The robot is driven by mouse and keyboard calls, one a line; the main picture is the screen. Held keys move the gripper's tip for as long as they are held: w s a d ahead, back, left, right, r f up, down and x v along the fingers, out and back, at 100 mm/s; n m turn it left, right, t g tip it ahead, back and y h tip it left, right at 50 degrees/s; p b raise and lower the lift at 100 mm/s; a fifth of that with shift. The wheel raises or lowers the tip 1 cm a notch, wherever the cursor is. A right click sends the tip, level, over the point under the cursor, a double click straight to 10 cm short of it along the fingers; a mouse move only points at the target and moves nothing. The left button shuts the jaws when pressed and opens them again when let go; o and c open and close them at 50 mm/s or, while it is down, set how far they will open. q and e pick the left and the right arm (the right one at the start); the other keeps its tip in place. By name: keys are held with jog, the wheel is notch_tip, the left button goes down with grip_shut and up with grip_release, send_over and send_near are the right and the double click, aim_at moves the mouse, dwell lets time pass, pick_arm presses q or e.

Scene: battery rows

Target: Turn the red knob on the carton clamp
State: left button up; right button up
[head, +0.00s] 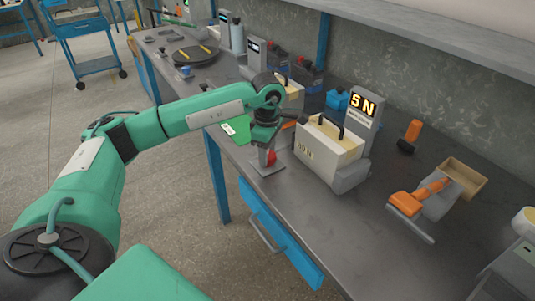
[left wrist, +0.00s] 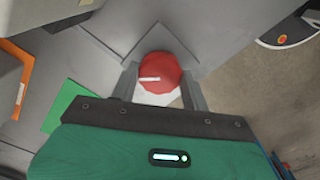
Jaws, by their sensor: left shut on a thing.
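The red knob (head: 271,159) stands at the front edge of the grey bench, over a small grey square plate (head: 264,169). My left gripper (head: 266,153) points down over it and is shut on it. In the left wrist view the round red knob (left wrist: 160,70) with a white pointer mark sits between the two grey fingers (left wrist: 160,88), one on each side. The white mark points left in that view. Part of the knob is hidden by the fingers in the head view. My right gripper is not in view.
Right of the knob stands a cream box (head: 328,152) marked 10 N, by a display (head: 362,103) reading 5 N. Further right is an orange-handled device (head: 405,203) with an open cardboard box (head: 462,177). A green card (head: 237,129) lies left of my gripper.

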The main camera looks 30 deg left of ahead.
pick_arm(q)
jog(key=shift+m, duration=0.8)
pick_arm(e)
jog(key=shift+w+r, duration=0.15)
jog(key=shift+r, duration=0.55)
pick_arm(q)
jog(key=shift+r, duration=0.1)
jog(key=o, duration=1)
notch_tip(320, 180, up, 14)
jog(key=shift+f, duration=0.15)
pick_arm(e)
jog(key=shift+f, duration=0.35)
